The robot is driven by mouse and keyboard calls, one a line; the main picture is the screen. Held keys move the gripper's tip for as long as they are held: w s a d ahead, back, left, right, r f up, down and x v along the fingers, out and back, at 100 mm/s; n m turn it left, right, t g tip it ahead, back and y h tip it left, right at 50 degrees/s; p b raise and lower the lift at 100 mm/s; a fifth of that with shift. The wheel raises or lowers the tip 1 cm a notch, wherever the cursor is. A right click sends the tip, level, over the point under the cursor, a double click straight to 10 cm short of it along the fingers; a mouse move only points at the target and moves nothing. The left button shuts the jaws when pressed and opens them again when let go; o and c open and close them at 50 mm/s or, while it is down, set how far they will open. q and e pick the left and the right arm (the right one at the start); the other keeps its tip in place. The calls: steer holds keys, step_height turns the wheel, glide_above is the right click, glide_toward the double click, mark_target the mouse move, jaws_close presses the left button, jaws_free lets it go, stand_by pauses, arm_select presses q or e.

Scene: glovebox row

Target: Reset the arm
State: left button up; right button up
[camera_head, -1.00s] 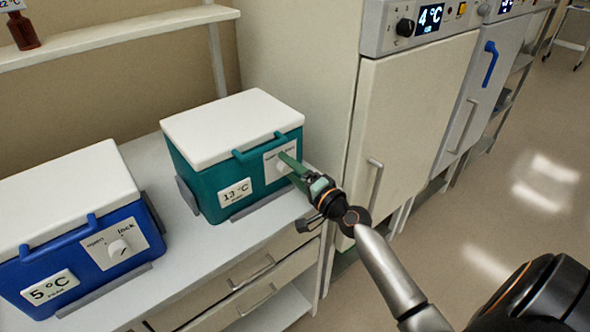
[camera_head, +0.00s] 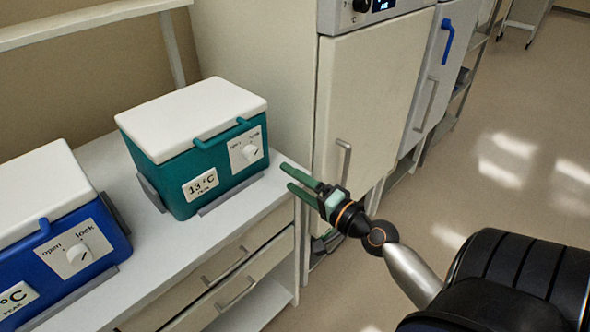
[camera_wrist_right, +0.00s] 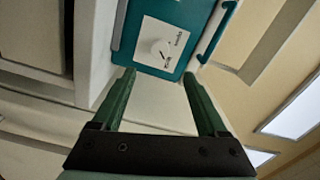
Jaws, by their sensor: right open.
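My right gripper (camera_head: 297,182) is open and empty, its two green fingers pointing left toward the teal cooler box (camera_head: 215,175). It stands apart from the box, to the right of its front. The box has a closed white lid and a white panel with a round knob (camera_head: 250,153). In the right wrist view the open fingers (camera_wrist_right: 160,85) point at the panel, with the knob (camera_wrist_right: 162,48) beyond them and nothing between them. My left gripper is not in view.
A blue cooler box (camera_head: 100,244) with its own knob stands at the left on the same white counter (camera_head: 160,235). Drawers (camera_head: 225,270) are under the counter. A tall cabinet (camera_head: 375,100) with a vertical handle stands behind my right gripper. The floor at the right is open.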

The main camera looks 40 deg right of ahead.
stand_by(0.6)
steer(key=s+a+f+n+g, duration=0.3)
steer(key=s+a+f+n, duration=0.2)
steer(key=f, duration=0.3)
steer(key=s+a+f+n+g+p, duration=0.1)
steer(key=s+a+f+n+g, duration=0.2)
steer(key=s+a+f+n, duration=0.2)
steer(key=s+a+f+n+g+y+p, duration=0.1)
steer(key=s+a+f+n+g, duration=0.1)
steer(key=s+a+f+n, duration=0.3)
steer(key=a+f+n, duration=0.1)
steer(key=a+f, duration=0.2)
steer(key=f, duration=0.3)
steer(key=shift+a+f+g, duration=0.3)
steer(key=shift+f+g, duration=0.1)
